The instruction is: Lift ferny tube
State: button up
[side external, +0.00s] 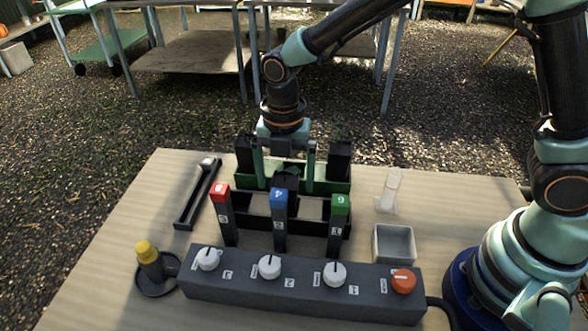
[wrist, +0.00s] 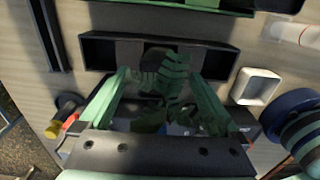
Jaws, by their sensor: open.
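The ferny tube shows in the wrist view as dark green fern fronds (wrist: 172,75) between my fingers; its body is mostly hidden beneath them. In the side view a dark tube (side external: 287,183) with a little green at its top stands between the fingers, behind the blue-topped post. My gripper (side external: 285,187) points down, open, with one green finger on each side of the tube. In the wrist view my gripper (wrist: 158,77) also spans the fronds. I cannot tell whether either finger touches the tube.
A green rack (side external: 340,186) with black uprights stands behind a black rack (side external: 254,222). Posts with red (side external: 219,188), blue (side external: 279,194) and green tops (side external: 341,200) stand in front. A knob panel (side external: 300,292), white box (side external: 394,243), yellow-topped item (side external: 147,254) and black holder (side external: 199,195) surround them.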

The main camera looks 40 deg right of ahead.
jog(key=shift+f, duration=1.3)
grip_shut()
jog(key=shift+r, duration=0.1)
